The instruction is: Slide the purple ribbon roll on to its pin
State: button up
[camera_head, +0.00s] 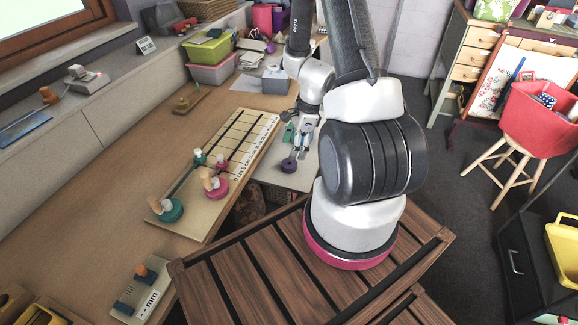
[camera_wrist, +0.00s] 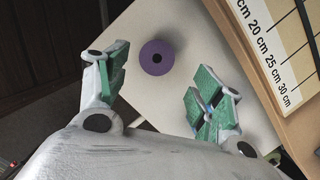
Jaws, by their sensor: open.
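The purple ribbon roll (camera_wrist: 146,64) lies flat on a white surface (camera_wrist: 185,30), its dark centre hole facing up in the wrist view. In the head view the roll (camera_head: 289,166) is just in front of my gripper (camera_head: 297,139). My gripper (camera_wrist: 166,82) is open and empty, with green-padded fingers on either side of and short of the roll, not touching it. A measuring board (camera_head: 238,127) carries a teal roll (camera_head: 172,214), a pink roll (camera_head: 218,192) and smaller teal and pink pieces. I cannot tell which pin is the purple roll's.
The board lies on a wooden bench (camera_head: 115,185) left of the white surface. A slatted wooden surface (camera_head: 250,280) is below my arm. A small block labelled mm (camera_head: 146,295) stands at the bench front. Bins (camera_head: 213,70) stand at the back. A red basket (camera_head: 535,125) is far right.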

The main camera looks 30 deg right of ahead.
aim_at(290, 161)
jog(key=x, duration=0.6)
jog(key=shift+s+f, duration=0.2)
jog(key=shift+f, duration=0.1)
jog(key=c, duration=0.9)
